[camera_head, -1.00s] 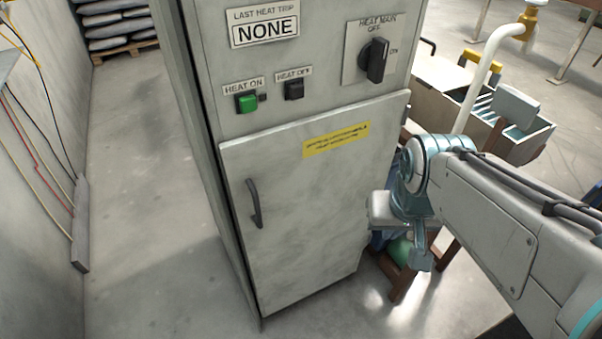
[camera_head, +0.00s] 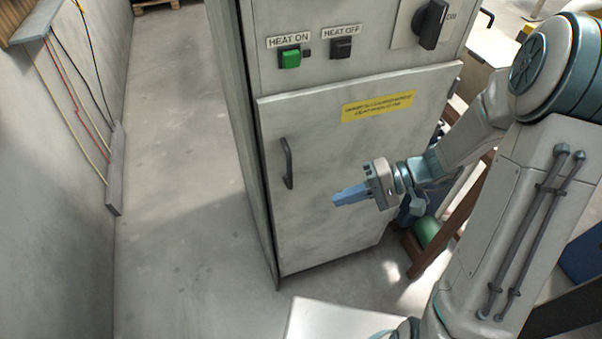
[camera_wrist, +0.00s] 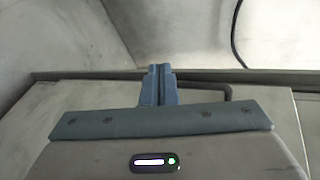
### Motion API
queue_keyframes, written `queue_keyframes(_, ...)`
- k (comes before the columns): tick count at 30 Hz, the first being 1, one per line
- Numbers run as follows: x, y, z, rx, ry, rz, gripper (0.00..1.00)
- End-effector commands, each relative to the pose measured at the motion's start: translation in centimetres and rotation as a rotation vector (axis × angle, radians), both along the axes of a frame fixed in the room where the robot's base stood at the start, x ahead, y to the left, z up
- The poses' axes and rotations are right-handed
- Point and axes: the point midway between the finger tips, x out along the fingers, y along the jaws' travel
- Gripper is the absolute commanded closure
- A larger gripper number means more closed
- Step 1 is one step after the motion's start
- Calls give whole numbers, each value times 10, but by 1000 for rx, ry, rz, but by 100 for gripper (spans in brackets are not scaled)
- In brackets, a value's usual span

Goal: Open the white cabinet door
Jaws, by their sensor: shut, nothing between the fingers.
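The white cabinet door (camera_head: 330,230) is shut, flush in the front of the cabinet (camera_head: 365,55), with a yellow label near its top. Its dark handle (camera_head: 288,163) stands upright near the door's left edge. My gripper (camera_head: 338,199) is in front of the door, right of the handle and a little lower, with blue fingers pointing left. The fingers are shut, empty and apart from the handle. In the wrist view the shut fingers (camera_wrist: 158,85) are at the middle, and a dark bar that looks like the handle (camera_wrist: 215,88) lies just to their right.
The cabinet panel above the door carries a green button (camera_head: 290,58), a black button (camera_head: 341,47) and a rotary switch (camera_head: 430,24). Left of the cabinet is open floor (camera_head: 180,160), then a wall with cables. A wooden frame (camera_head: 445,230) stands at the right.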

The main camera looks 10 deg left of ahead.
Motion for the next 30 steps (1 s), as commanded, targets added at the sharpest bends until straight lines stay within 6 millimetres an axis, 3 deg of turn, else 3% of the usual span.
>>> queue_keyframes(6, 40, 13, -30, 272, -15, -157, 100)
queue_keyframes(12, 62, 15, -46, 390, -54, -268, 100)
queue_keyframes(20, 67, 31, -48, 417, -70, -296, 100)
queue_keyframes(30, 65, 92, -48, 414, -67, -293, 100)
